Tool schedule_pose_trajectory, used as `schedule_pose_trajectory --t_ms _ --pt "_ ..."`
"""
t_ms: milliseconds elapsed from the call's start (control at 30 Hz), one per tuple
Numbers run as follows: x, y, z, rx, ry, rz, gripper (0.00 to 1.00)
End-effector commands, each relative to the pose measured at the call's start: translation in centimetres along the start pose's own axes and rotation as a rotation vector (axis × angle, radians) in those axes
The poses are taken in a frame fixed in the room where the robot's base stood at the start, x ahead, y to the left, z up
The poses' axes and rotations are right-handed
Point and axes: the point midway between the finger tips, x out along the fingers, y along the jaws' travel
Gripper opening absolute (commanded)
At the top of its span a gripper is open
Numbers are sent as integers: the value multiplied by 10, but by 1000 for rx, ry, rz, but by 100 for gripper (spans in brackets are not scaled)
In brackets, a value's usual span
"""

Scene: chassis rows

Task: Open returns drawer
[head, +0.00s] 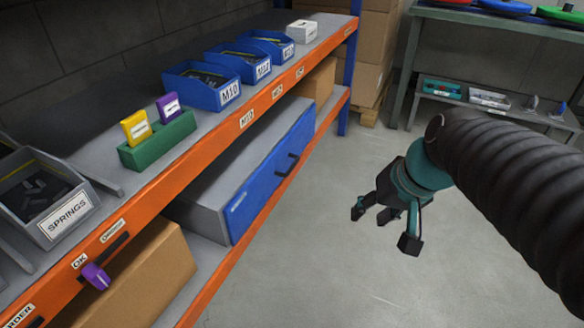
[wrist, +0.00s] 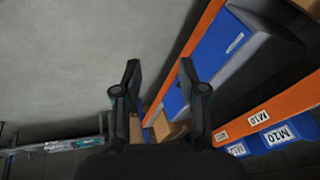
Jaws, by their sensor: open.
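A drawer with a blue front (head: 270,172) and a dark bar handle (head: 287,165) sits in a grey housing (head: 205,203) on the lower shelf of the orange-edged rack. It looks shut. A small label is on its front, too small to read. My gripper (head: 383,228) is open and empty over the floor, to the right of the drawer and apart from it. In the wrist view my gripper (wrist: 160,80) shows both fingers spread, with the blue drawer front (wrist: 225,40) to the right. The handle is mostly hidden there by a finger.
The upper shelf holds blue bins (head: 205,84), a green holder (head: 157,140) with yellow and purple cards, and a SPRINGS bin (head: 50,200). Cardboard boxes (head: 145,275) flank the drawer below. A purple tag (head: 96,276) is on the orange beam. The floor (head: 320,240) before the drawer is clear.

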Motion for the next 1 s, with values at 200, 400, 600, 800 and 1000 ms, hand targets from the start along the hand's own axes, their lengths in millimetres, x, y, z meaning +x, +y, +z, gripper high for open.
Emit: schedule_pose_trajectory --t_ms 200,400,600,800,1000 --pt "49 -20 -51 59 -97 -191 41" --pt "95 -31 -103 121 -146 -372 41" --pt "148 -33 -155 190 -157 -554 41" --pt "209 -24 -206 267 -132 -729 41" --pt "272 -4 -250 347 -69 -886 41"
